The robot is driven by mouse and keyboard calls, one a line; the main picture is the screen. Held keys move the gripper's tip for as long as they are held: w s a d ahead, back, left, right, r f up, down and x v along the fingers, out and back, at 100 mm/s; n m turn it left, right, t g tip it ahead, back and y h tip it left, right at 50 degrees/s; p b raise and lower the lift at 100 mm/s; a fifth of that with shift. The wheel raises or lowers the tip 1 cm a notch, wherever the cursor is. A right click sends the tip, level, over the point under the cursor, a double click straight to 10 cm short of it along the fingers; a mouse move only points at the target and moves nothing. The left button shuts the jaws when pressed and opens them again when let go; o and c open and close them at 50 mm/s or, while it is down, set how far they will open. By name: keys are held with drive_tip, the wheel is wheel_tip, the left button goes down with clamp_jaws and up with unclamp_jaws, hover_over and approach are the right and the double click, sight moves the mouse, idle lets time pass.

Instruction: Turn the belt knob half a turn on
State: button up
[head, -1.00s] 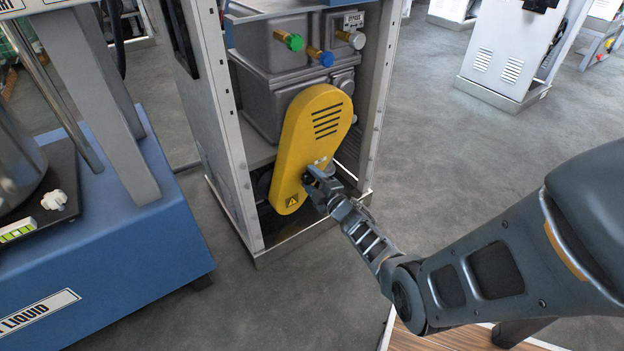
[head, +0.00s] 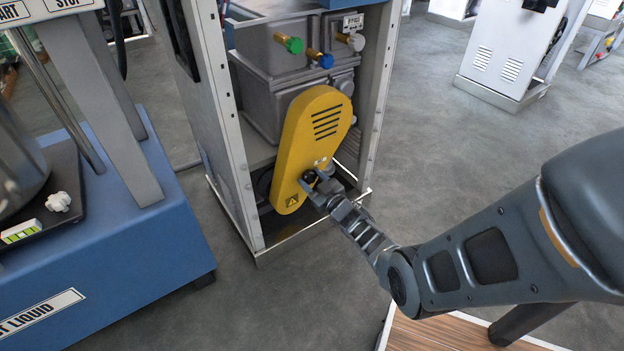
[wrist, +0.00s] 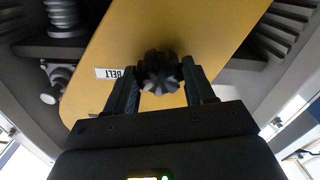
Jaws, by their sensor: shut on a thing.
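The belt knob (wrist: 160,72) is a black, lobed knob on the front of a yellow belt guard (wrist: 190,30). A white label reading BELT (wrist: 119,73) is beside it, upside down in the wrist view. My gripper (wrist: 161,84) has one finger on each side of the knob and is shut on it. In the head view the dark knob (head: 309,176) shows at the tips of my gripper (head: 317,185), low on the yellow guard (head: 312,125). The knob's turn angle cannot be read from these frames.
A metal cabinet frame (head: 225,150) surrounds the guard, with upright posts on both sides. Green, blue and silver knobs (head: 320,56) sit above it. A blue machine base (head: 130,215) stands at the left. Grey floor is open at the right.

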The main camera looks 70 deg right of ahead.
drive_tip(key=m, duration=0.5)
drive_tip(key=shift+m+p, duration=0.3)
drive_tip(key=shift+p, duration=0.1)
drive_tip(key=shift+m, duration=2.2)
drive_tip(key=o, duration=1)
drive_tip(key=shift+o, duration=0.2)
drive_tip(key=shift+s+p, duration=0.1)
drive_tip(key=shift+p, duration=0.2)
drive_tip(key=p+v, duration=0.3)
drive_tip(key=v, duration=0.4)
drive_tip(key=shift+s+a, duration=0.15)
drive_tip(key=shift+s, duration=0.1)
